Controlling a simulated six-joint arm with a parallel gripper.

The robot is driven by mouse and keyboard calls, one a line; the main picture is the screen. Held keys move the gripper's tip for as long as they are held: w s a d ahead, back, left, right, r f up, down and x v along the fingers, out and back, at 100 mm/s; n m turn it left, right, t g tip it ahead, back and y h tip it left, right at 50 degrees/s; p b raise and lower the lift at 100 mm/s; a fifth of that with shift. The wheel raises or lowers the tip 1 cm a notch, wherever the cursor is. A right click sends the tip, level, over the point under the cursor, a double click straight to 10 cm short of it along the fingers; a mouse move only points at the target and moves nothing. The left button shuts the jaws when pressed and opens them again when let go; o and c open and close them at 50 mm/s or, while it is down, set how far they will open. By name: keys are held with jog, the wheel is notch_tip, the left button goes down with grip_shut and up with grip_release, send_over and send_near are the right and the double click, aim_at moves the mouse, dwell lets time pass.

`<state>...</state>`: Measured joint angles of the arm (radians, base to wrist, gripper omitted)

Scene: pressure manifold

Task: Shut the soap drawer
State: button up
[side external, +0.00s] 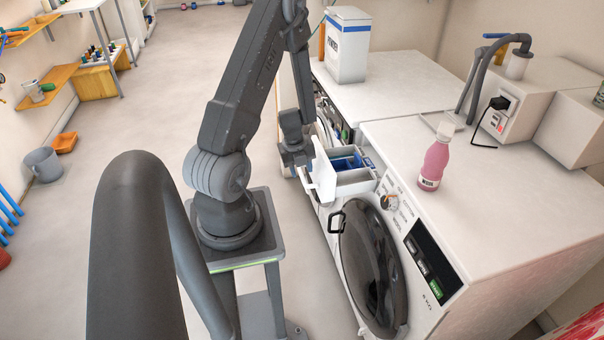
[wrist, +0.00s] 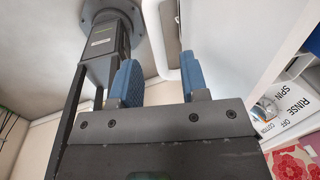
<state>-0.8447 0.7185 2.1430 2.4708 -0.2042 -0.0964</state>
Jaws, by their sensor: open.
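The soap drawer (side external: 352,182) is pulled out of the top left of the near washing machine's front. Its white front panel (side external: 323,172) stands away from the machine, and blue compartments show inside. My gripper (side external: 297,158) is just outside that panel, to its left in the side view; I cannot tell whether they touch. In the wrist view my gripper (wrist: 158,82) has its two blue-padded fingers apart with nothing held between them. A white surface (wrist: 235,45) lies right of the fingers there, probably the drawer.
The washing machine (side external: 480,180) has a dark round door (side external: 372,265) with a handle, below the drawer. A pink bottle (side external: 434,160) stands on top near the front edge. A white powder box (side external: 347,45) stands on the machine behind. Open floor lies to the left.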

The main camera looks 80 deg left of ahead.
jog(key=shift+w+f, duration=0.2)
jog(key=shift+f, duration=1.05)
grip_shut()
